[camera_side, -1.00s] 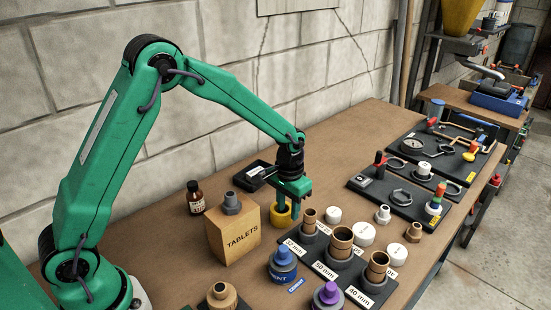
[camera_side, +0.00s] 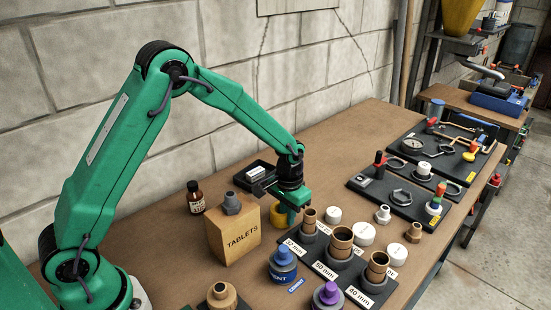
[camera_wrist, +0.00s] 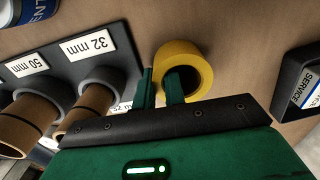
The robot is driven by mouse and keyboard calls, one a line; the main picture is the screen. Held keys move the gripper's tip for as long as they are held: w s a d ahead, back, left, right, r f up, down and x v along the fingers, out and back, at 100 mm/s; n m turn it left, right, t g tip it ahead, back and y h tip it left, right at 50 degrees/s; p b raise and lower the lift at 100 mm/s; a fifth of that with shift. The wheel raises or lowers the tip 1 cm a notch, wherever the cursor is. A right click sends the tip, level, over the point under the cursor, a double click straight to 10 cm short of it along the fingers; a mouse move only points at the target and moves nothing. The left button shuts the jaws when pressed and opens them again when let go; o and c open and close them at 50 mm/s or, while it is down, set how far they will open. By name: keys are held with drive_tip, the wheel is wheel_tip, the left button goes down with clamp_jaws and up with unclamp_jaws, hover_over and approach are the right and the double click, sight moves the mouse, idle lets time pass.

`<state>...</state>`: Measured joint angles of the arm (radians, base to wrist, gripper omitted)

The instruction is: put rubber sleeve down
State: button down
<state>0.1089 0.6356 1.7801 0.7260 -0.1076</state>
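My gripper (camera_wrist: 160,90) is low over the table, close to a yellow ring (camera_wrist: 203,70). In the wrist view, one finger lies across the ring's hole and the other just outside its wall, with a narrow gap between. Whether the fingers press on the wall is unclear. In the side view, my gripper (camera_side: 291,213) partly covers the yellow ring (camera_side: 276,216), which is on the table. No part is labelled rubber sleeve. A grey fitting (camera_side: 232,203) sits on the tablets box, and grey collars (camera_side: 345,263) surround the pipes' bases.
The dark pipe board (camera_wrist: 105,40) with upright brown pipes is close beside the gripper. The tablets box (camera_side: 233,235) and a brown bottle (camera_side: 195,198) stand left. A dark tray (camera_side: 260,174) lies behind. Blue (camera_side: 283,264) and purple-capped (camera_side: 328,295) cans stand in front.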

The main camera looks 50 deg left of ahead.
drive_tip(key=shift+r, duration=0.1)
idle(0.3)
drive_tip(key=shift+r, duration=0.5)
wheel_tip(320, 180, up, 3)
drive_tip(key=shift+w+r, duration=0.1)
drive_tip(key=shift+r, duration=0.05)
drive_tip(key=s+d+r, duration=0.6)
drive_tip(key=s+d, duration=0.1)
drive_tip(key=d, duration=0.2)
drive_tip(key=shift+s+d+r, duration=0.15)
drive_tip(key=shift+d+r, duration=0.05)
drive_tip(key=shift+r, duration=0.1)
drive_tip(key=w+d+m, duration=0.3)
drive_tip(key=w+m, duration=0.5)
drive_tip(key=m, duration=0.1)
drive_tip(key=w+d+m, duration=0.4)
drive_tip(key=w+m, duration=0.5)
drive_tip(key=shift+r, duration=0.15)
drive_tip(key=shift+w, duration=0.1)
